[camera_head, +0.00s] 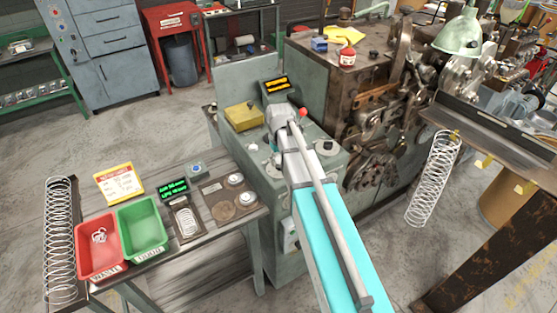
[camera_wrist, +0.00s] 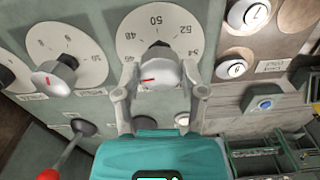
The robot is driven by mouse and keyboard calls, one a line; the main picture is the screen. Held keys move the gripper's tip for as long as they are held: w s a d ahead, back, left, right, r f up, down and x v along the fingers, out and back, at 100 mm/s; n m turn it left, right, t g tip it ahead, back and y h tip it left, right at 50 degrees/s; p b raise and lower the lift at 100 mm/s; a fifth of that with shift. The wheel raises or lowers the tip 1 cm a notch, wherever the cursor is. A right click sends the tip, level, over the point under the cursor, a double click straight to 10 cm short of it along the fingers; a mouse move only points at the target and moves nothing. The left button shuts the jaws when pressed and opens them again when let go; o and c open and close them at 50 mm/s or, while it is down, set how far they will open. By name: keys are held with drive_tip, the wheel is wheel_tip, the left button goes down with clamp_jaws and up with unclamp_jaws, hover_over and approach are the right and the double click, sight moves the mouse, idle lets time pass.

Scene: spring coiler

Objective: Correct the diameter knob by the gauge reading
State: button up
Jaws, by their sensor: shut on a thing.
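In the wrist view, my gripper (camera_wrist: 160,78) has its two fingers closed on either side of a pale grey knob (camera_wrist: 157,72). The knob sits on a white round dial (camera_wrist: 130,38) with 48, 50, 52 and 54 readable. A red mark on the knob points left. The label under this dial is hidden by my gripper. In the head view, my gripper (camera_head: 279,138) is over the control panel, and the knob is hidden there. The gauge display (camera_head: 174,190) on the bench shows two lines of green text, too small to read surely.
A second dial knob (camera_wrist: 54,76) and a black lever (camera_wrist: 82,127) are left of my gripper. A red ball handle (camera_wrist: 48,174) is at lower left. Red (camera_head: 84,265) and green (camera_head: 120,215) bins stand on the bench. An amber display (camera_head: 274,86) is on the machine.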

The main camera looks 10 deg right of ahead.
drive_tip(key=shift+n, duration=0.4)
drive_tip(key=o, duration=1.1)
drive_tip(key=shift+o, duration=0.2)
drive_tip(key=s+f+m+b, duration=0.1)
drive_tip(key=s+m, duration=0.2)
drive_tip(key=s, duration=1.3)
drive_tip(key=shift+a+f+m+b, duration=0.15)
drive_tip(key=shift+f+m+b, duration=0.1)
drive_tip(key=shift+m+b, duration=0.05)
